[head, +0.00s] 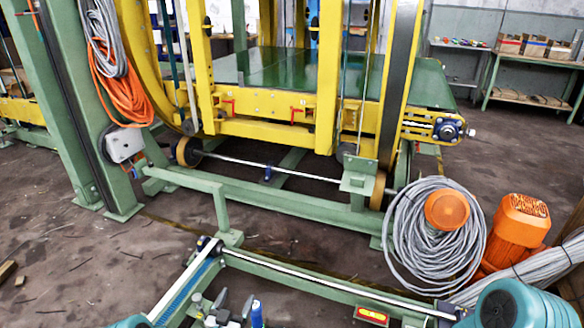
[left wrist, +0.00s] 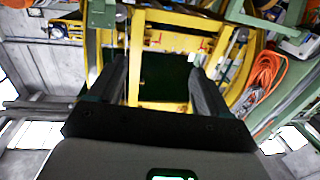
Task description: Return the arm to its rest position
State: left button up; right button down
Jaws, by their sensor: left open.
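My left gripper (left wrist: 160,78) shows in the left wrist view as two dark fingers standing wide apart. It is open, and nothing is between the fingers. Past them, at a distance, is the yellow frame of the ring inverter with its dark green plate (left wrist: 165,75). In the head view the yellow ring inverter (head: 265,128) stands at the top middle on a green base, with a green table plate (head: 290,70). I cannot make out either gripper for certain in the head view. My right gripper is not in view.
A grey cable coil (head: 405,255) and an orange motor (head: 515,232) stand at the right. A green rail (head: 310,278) crosses low in front. A green post (head: 65,90) with an orange hose (head: 122,90) stands left. Bare floor (head: 80,255) lies at lower left.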

pick_arm(q)
jog(key=s+d+r+n+g+p, duration=0.1)
jog(key=s+r+g+p, duration=0.3)
jog(key=r+p, duration=0.45)
jog(key=s+d+r+n+g+p, duration=0.1)
jog(key=s+r+g+p, duration=0.2)
jog(key=s+r+p, duration=0.55)
jog(key=s+d+n+g+p, duration=0.1)
jog(key=s+g, duration=0.9)
jog(key=s, duration=1.3)
jog(key=shift+d+r+n+p, duration=0.35)
jog(key=shift+d+n, duration=0.4)
jog(key=shift+n, duration=0.15)
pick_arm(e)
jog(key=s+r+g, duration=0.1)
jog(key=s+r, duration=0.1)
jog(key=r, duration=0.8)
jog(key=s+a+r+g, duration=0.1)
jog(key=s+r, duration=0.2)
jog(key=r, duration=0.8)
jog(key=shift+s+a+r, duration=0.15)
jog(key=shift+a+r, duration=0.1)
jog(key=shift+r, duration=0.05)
